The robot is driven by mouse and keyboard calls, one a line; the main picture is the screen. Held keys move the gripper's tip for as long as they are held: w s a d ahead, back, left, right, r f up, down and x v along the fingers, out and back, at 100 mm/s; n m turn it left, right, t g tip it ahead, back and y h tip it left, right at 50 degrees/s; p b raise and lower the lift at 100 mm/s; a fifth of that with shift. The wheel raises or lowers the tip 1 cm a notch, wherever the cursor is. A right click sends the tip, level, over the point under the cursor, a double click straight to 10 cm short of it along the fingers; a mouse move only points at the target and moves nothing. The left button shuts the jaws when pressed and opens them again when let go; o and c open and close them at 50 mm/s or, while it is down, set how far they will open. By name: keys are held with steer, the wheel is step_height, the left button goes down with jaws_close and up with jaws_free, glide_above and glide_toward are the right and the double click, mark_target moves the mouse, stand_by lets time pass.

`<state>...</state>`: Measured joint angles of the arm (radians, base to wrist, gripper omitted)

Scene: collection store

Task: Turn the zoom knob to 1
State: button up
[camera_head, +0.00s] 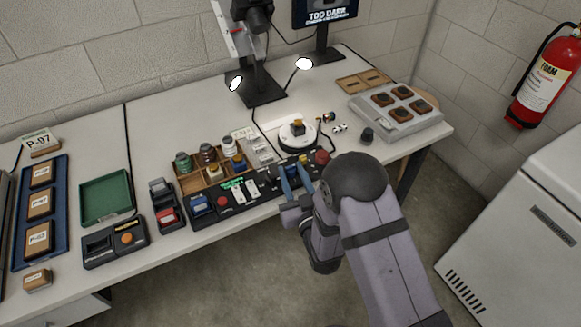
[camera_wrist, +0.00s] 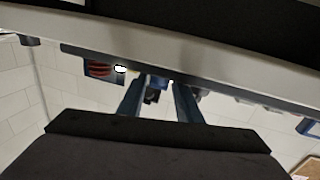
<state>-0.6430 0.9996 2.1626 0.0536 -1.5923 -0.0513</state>
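The black control panel (camera_head: 232,200) lies along the table's front edge. It has a blue knob at its left, a red button, white sliders and a red mushroom button (camera_head: 321,157) at its right end. My gripper (camera_head: 292,176) is at the right part of the panel, its two blue fingers apart. A small blue knob (camera_wrist: 157,82) shows between the fingertips in the wrist view; I cannot tell whether they touch it. Labels and scale marks are too small to read, so I cannot tell which knob is the zoom knob or its setting.
A wooden box of jars (camera_head: 205,178) stands behind the panel. A white round stage (camera_head: 298,135) holds a small specimen. A grey tray (camera_head: 398,116) with brown blocks is at the right. A monitor (camera_head: 325,16) reads "TOO DARK". A green tray (camera_head: 106,197) is at the left.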

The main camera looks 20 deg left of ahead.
steer(key=shift+x, duration=0.95)
steer(key=shift+c, duration=0.6)
steer(key=c, duration=0.6)
steer(key=shift+d+f+n+g+y, duration=0.1)
steer(key=shift+n+g+y, duration=0.3)
steer(key=shift+y, duration=0.1)
steer(key=n+g+y+b, duration=0.2)
steer(key=n+g+y, duration=0.1)
steer(key=shift+w+g+y+b, duration=0.1)
steer(key=shift+g+y+b, duration=0.2)
steer(key=shift+n+g+y+b, duration=1.05)
steer(key=shift+n+g, duration=0.75)
steer(key=shift+g, duration=0.6)
steer(key=shift+y, duration=0.25)
